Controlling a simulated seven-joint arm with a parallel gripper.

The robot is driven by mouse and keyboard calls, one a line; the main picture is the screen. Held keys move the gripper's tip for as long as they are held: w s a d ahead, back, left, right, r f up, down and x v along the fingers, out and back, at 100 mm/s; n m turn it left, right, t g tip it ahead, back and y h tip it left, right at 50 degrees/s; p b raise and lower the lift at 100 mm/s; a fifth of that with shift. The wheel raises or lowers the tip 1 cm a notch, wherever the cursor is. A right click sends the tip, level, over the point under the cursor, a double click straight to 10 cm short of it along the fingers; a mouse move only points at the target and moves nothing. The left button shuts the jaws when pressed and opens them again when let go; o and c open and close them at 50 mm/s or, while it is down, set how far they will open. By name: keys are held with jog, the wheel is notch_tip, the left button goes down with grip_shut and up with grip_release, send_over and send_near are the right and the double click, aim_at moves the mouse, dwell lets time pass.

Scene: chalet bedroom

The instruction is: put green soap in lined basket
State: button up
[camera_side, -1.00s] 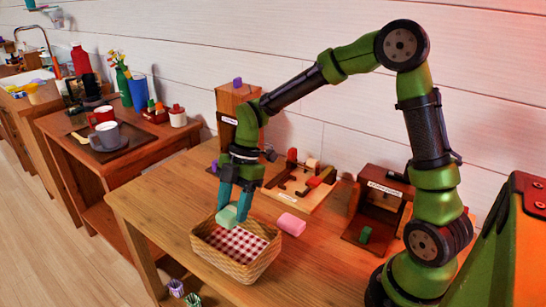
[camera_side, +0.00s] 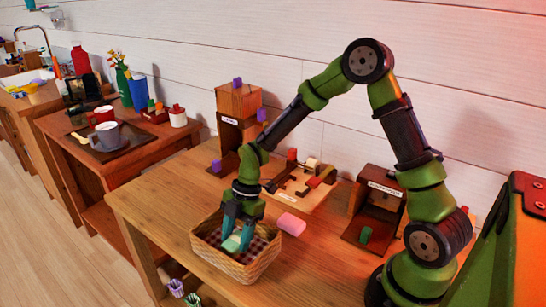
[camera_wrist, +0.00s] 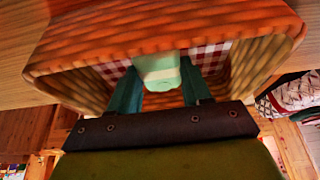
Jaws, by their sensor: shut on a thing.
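The lined basket (camera_side: 253,269) is a woven box with a red and white checked cloth inside, standing near the front of the wooden table. My gripper (camera_side: 238,240) points down into the basket, its teal fingers below the rim level. It is shut on the pale green soap (camera_side: 232,243), which is inside the basket, close to the cloth. I cannot tell whether the soap touches the cloth. In the wrist view the soap (camera_wrist: 159,70) shows between the two fingers, with the checked lining (camera_wrist: 206,58) behind it and the basket wall (camera_wrist: 165,34) beyond.
A pink soap-like bar (camera_side: 291,223) lies just right of the basket. A wooden tray with blocks (camera_side: 300,182) and a dark wooden stand (camera_side: 377,208) are behind it. A tall wooden stand (camera_side: 238,128) is at the back left. The table's front left is bare.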

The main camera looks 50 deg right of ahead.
jog(key=o, duration=1.2)
jog(key=shift+f, duration=0.1)
jog(key=v, duration=1.2)
jog(key=s+r+m+t+h, duration=0.1)
jog(key=s+r+m+t, duration=0.2)
jog(key=m, duration=0.8)
jog(key=s+r+m+t+h, duration=0.1)
jog(key=s+r+m+t, duration=0.3)
jog(key=s+r+m, duration=0.4)
jog(key=shift+s+r+m+h, duration=0.35)
jog(key=shift+s+m, duration=1.35)
jog(key=shift+s, duration=0.6)
